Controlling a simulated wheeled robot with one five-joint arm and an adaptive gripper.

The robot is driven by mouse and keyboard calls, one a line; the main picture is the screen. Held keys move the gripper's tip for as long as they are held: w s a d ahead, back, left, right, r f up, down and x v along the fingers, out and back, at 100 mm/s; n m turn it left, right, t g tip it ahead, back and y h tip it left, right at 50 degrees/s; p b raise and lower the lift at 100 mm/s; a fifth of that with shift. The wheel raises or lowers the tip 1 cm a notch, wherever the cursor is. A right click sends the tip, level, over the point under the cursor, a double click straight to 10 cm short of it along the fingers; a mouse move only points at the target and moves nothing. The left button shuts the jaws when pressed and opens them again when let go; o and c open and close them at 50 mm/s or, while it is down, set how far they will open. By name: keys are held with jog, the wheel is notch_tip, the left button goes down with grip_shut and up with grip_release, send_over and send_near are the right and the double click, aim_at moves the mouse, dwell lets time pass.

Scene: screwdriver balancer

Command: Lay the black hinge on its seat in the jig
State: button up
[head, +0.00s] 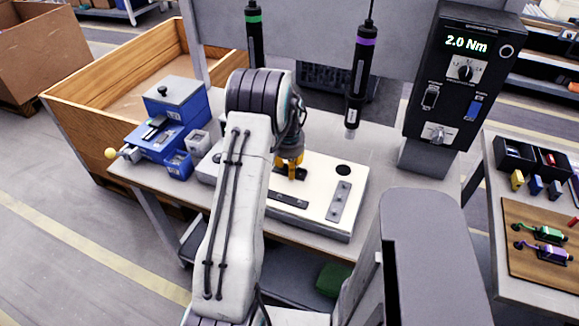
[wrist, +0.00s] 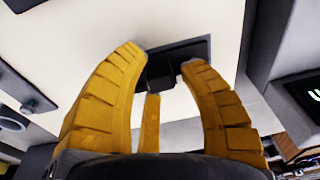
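The white jig board (head: 318,215) lies on the workbench. My gripper (head: 289,165) points down over its middle, with yellow fingers low at the board. A small black hinge (head: 302,174) shows beside the fingers. In the wrist view the hinge (wrist: 160,68) has a dark block between the fingertips of my gripper (wrist: 164,60), which close in on both sides of it. A flat dark part (wrist: 195,47) extends behind the block to the right. I cannot tell whether it is hinge leaf or seat, or whether the hinge rests on the board.
A grey plate (head: 340,201) and a round dark hole (head: 343,170) are on the jig's right. A blue fixture (head: 172,125) stands left. Green-banded (head: 254,35) and purple-banded (head: 361,70) screwdrivers hang above. The torque controller (head: 455,85) stands at right.

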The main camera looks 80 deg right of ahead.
jog(key=shift+o, duration=0.6)
jog(key=shift+f, duration=0.1)
notch_tip(320, 180, up, 12)
jog(key=a, duration=0.1)
jog(key=shift+a, duration=0.4)
dwell(0.6)
